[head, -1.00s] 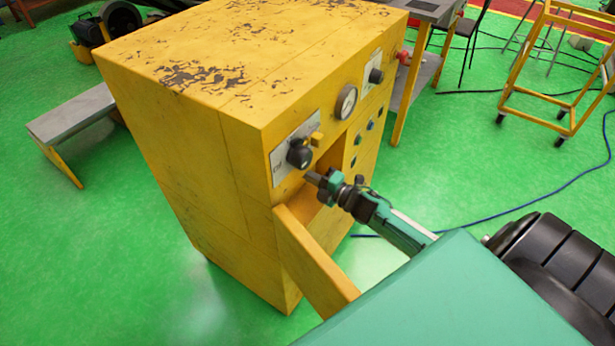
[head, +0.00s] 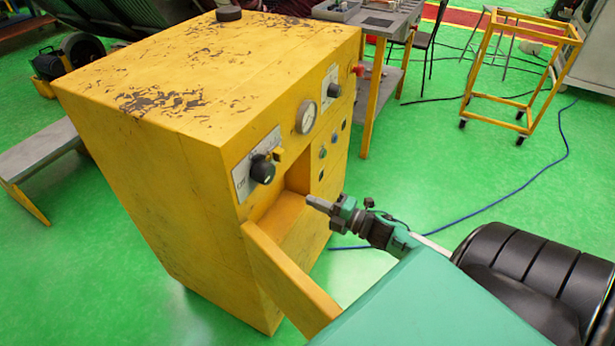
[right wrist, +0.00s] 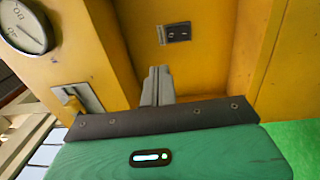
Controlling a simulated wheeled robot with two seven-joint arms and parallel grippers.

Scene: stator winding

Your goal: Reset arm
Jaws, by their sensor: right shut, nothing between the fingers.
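My right gripper (head: 318,204) is in front of the yellow cabinet (head: 150,190), to the right of its lower black knob (head: 262,169). The fingers are shut and empty, apart from the knob. In the right wrist view the closed fingers (right wrist: 157,86) point up toward the yellow cabinet's interior, where a small dark metal plate (right wrist: 174,33) shows. A yellow panel (head: 285,275) stands out from the front of the cabinet, beside its open recess (head: 283,218). My left gripper is not in view.
A round gauge (head: 306,119) and a second knob (head: 333,90) are on the cabinet front. A grey bench (head: 40,155) stands at left. A workbench (head: 370,20) and a yellow wheeled frame (head: 520,60) stand behind. A blue cable (head: 500,203) crosses the green floor.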

